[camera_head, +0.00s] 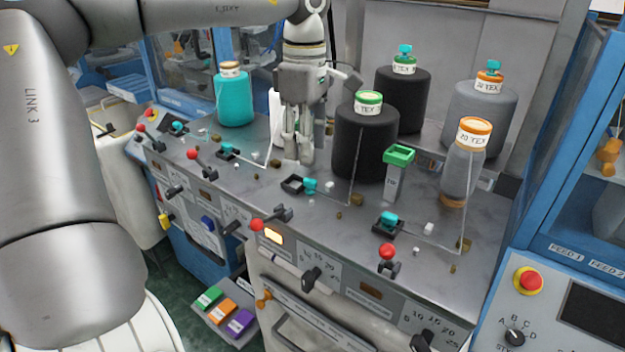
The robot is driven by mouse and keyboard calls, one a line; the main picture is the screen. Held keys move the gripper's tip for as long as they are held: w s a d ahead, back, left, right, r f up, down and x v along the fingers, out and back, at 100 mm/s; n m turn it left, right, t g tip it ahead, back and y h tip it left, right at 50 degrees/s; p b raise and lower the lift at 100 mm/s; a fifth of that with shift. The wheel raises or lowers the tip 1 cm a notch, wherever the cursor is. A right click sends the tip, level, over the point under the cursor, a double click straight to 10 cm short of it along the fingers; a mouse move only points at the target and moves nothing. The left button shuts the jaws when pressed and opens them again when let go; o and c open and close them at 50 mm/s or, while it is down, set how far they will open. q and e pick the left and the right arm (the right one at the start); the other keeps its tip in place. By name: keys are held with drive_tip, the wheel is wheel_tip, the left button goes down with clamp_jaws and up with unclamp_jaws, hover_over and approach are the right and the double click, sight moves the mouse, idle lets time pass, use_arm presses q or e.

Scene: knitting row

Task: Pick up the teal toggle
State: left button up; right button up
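Several teal toggles show. One teal toggle (310,185) sits in a black bracket on the grey metal deck (330,235), just in front of my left gripper. Others sit in similar brackets: one at the front right (388,218), one at the left (226,149) and one at the far left (178,126). Small teal pieces also top the dark cone (405,49) and the grey cone (495,65). My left gripper (300,158) points down over the deck, behind the nearest bracket, with nothing visible in it. Its finger gap is unclear from here. My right gripper is not in view.
A black cone (366,145) stands close right of my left gripper. A teal cone (235,100), a green-topped holder (397,175) and a clear orange-topped bottle (462,170) stand nearby. Red-knobbed levers (388,251) line the deck's front. Thin threads cross it.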

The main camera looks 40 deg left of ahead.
sight(305, 178)
use_arm(q)
drive_tip(key=shift+w+a+f, duration=0.1)
drive_tip(key=shift+w+f, duration=0.05)
drive_tip(key=shift+f, duration=0.8)
drive_tip(key=f+p, duration=0.1)
drive_tip(key=f, duration=0.1)
drive_tip(key=f+p, duration=0.1)
drive_tip(key=f, duration=0.1)
drive_tip(key=shift+s+a+f+p, duration=0.1)
drive_tip(key=shift+s+f+p, duration=0.1)
drive_tip(key=shift+f+p, duration=0.2)
drive_tip(key=shift+f, duration=0.25)
drive_tip(key=shift+w, duration=0.15)
drive_tip(key=shift+c, duration=0.7)
drive_tip(key=c, duration=0.6)
drive_tip(key=shift+c, duration=0.3)
drive_tip(key=shift+r, duration=0.15)
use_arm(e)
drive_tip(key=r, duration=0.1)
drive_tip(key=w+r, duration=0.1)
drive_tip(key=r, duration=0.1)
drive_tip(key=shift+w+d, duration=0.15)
